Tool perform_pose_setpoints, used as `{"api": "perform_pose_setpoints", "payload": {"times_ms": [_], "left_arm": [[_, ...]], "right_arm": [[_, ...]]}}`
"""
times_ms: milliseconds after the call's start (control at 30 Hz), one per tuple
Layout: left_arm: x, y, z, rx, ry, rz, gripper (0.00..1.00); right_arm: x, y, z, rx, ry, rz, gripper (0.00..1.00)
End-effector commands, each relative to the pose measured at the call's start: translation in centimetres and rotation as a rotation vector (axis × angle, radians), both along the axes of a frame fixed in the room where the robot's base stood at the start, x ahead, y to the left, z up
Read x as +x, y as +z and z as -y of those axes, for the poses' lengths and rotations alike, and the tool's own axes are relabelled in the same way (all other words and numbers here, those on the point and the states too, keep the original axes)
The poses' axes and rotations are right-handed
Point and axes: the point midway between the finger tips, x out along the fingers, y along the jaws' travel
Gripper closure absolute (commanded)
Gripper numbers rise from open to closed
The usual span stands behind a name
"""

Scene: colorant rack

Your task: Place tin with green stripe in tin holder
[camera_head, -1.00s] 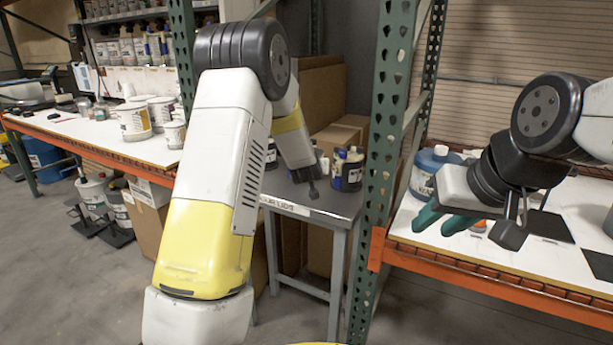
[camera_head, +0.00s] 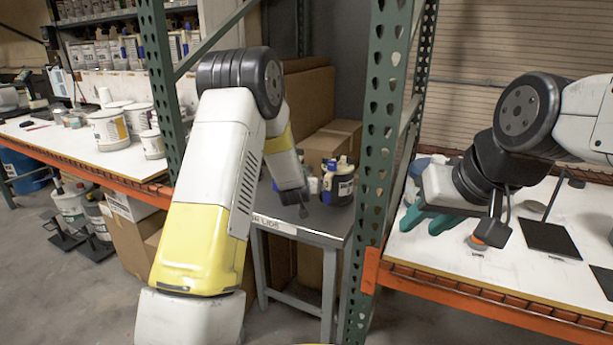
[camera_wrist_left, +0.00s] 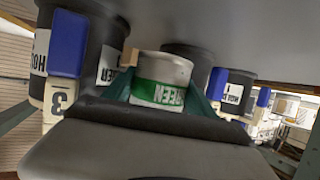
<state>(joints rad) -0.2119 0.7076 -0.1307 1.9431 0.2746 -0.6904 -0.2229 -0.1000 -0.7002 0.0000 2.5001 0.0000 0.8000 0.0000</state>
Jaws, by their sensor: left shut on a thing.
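The tin with the green stripe (camera_wrist_left: 160,80) is light grey, with a green band lettered in white. In the left wrist view it sits between the green fingers of my left gripper (camera_wrist_left: 165,90), which is shut on it. In the head view the left arm reaches down over a small grey table (camera_head: 320,218); its fingers and the tin are hidden there. My right gripper (camera_head: 428,222) has its green fingers apart, empty, over the white shelf at right.
Dark containers with blue parts (camera_head: 338,184) stand on the grey table beside the left wrist; similar ones (camera_wrist_left: 65,55) flank the tin in the wrist view. A green rack post (camera_head: 378,150) stands between the table and the right shelf (camera_head: 430,247). White tubs (camera_head: 108,130) crowd the left shelf.

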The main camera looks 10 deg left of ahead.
Motion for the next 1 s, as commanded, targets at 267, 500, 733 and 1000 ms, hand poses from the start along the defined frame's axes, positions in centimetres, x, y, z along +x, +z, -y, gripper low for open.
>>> {"api": "perform_pose_setpoints", "payload": {"times_ms": [267,500,733,1000], "left_arm": [[0.0,-2.6,0.0,0.0,-0.001,-0.001,1.0],[0.1,-3.7,0.0,0.0,0.0,0.003,1.0],[0.0,-3.9,0.0,0.0,0.0,0.002,1.0],[0.0,-4.0,0.0,0.0,0.0,0.0,0.13]], "right_arm": [[0.0,0.0,0.0,0.0,0.0,0.0,0.64],[0.0,0.0,0.0,0.0,0.0,0.0,0.64],[0.0,0.0,0.0,0.0,0.0,0.0,0.64],[0.0,0.0,0.0,0.0,0.0,0.0,0.64]]}}
